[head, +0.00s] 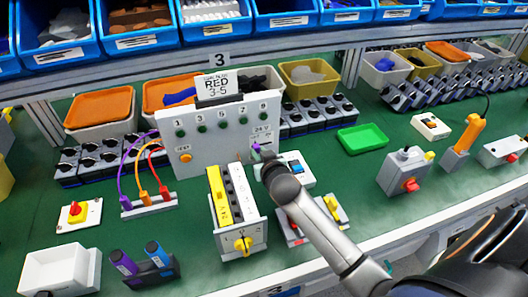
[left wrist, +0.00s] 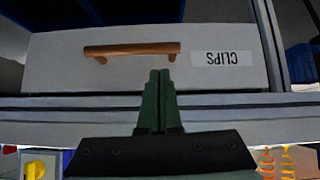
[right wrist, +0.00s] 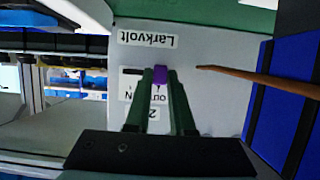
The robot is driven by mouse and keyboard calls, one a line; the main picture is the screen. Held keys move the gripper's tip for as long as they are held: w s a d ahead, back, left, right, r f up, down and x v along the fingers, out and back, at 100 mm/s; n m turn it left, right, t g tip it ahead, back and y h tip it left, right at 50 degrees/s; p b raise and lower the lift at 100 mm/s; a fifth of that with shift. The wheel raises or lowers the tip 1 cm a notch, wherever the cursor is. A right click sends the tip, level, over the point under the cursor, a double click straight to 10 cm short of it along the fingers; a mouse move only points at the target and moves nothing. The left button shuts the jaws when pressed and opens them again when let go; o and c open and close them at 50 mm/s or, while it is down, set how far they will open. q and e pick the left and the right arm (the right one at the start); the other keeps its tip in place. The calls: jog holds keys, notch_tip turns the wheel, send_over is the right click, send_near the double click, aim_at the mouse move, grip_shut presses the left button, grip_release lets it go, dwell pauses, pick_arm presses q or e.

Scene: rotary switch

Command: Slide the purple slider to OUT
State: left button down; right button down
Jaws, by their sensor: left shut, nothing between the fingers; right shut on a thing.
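The purple slider (right wrist: 160,73) sits on the grey panel face in the right wrist view. A small bit of it shows in the head view (head: 256,147) at the panel's lower right. My right gripper (right wrist: 160,82) is shut on it. In the head view my right wrist hides most of the fingers and the slider's slot.
The panel (head: 190,150) stands on the green bench with a RED 3-5 card on top. A yellow-and-white block with a knob (head: 230,205) stands just left of my right arm. A green tray (head: 362,138) lies to the right. A brown strand (right wrist: 250,75) crosses near my right fingers.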

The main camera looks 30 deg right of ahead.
jog(key=shift+a, duration=0.2)
jog(key=c, duration=0.8)
grip_release()
jog(key=shift+o, duration=0.2)
jog(key=v, duration=1.2)
jog(key=shift+s+p, duration=0.25)
jog(key=shift+p, duration=0.1)
